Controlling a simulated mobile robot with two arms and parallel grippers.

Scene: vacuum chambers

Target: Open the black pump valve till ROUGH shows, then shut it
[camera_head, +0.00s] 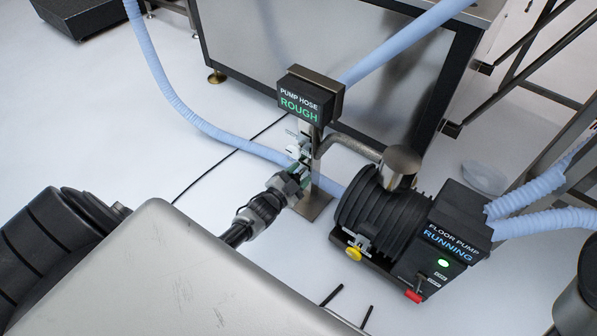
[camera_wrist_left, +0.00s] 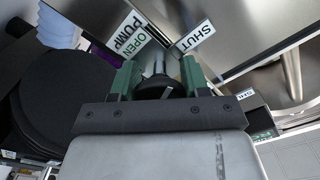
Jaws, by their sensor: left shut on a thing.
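A black display box (camera_head: 303,101) on a post reads PUMP HOSE and, in green, ROUGH. My left gripper (camera_head: 297,172) reaches the post just below this box. In the left wrist view its green fingers (camera_wrist_left: 158,82) are closed around the black valve handle (camera_wrist_left: 154,90), which is mostly hidden between them. An OPEN PUMP label (camera_wrist_left: 131,36) lies to the upper left of the fingers and a SHUT label (camera_wrist_left: 195,35) to the upper right. The valve body is largely hidden in the head view. My right gripper is out of view.
The black floor pump (camera_head: 440,240) stands right of the post, its display reading RUNNING with a green light lit. Pale blue hoses (camera_head: 190,105) cross the floor and rise past the post. A steel cabinet (camera_head: 310,40) stands behind. Open white floor lies left of the post.

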